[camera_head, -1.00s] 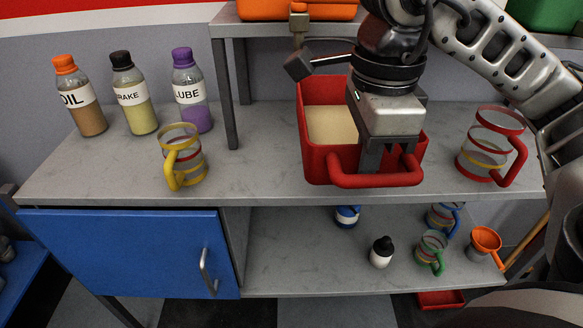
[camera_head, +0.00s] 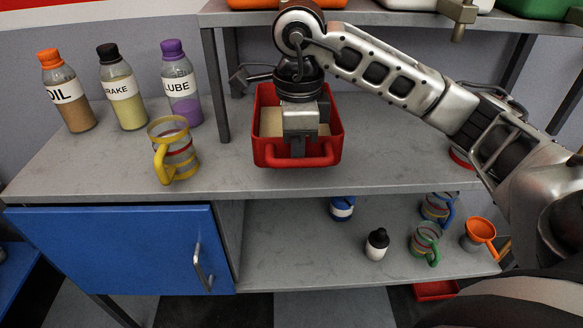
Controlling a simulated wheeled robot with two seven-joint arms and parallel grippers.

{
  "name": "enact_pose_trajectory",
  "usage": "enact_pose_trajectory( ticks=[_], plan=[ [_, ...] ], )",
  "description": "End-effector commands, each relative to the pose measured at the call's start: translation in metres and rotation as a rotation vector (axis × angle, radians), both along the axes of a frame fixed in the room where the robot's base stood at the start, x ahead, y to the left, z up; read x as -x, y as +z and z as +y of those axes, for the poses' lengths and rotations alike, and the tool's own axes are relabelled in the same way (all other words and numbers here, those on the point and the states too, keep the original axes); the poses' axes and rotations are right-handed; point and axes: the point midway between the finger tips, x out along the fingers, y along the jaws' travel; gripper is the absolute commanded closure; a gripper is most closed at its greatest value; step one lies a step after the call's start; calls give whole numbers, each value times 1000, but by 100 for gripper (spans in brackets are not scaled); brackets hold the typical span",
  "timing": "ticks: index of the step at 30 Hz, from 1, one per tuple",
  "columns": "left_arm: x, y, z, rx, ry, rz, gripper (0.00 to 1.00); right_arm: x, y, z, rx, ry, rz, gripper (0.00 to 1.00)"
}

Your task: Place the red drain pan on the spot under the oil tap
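An orange tank (camera_head: 245,4) stands on the upper shelf behind my arm. Its tap is hidden, and so is any marked spot below it. My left gripper is not in view.
A brass tap (camera_head: 459,20) shows at the upper shelf's right. A yellow-handled cup (camera_head: 174,150) and the oil (camera_head: 68,98), brake (camera_head: 124,90) and lube (camera_head: 182,85) bottles stand left of the post (camera_head: 215,85). A red-banded cup (camera_head: 460,158) is mostly behind my arm.

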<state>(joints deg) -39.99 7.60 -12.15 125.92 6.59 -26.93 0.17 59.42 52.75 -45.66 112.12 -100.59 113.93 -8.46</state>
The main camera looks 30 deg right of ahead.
Motion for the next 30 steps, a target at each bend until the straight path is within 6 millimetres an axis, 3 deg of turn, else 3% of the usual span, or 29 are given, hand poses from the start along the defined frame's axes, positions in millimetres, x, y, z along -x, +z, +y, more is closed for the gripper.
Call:
enact_pose_trajectory(
  ticks=[10,18,29,30],
  plan=[
    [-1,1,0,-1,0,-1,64,-16,-18,1,-2,0,-1,100],
    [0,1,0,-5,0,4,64,-16,-47,1,0,-1,-1,100],
    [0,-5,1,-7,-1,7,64,-16,-52,1,-1,-1,-4,100],
    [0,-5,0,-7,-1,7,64,-16,-53,1,0,0,-1,94]
  ],
)
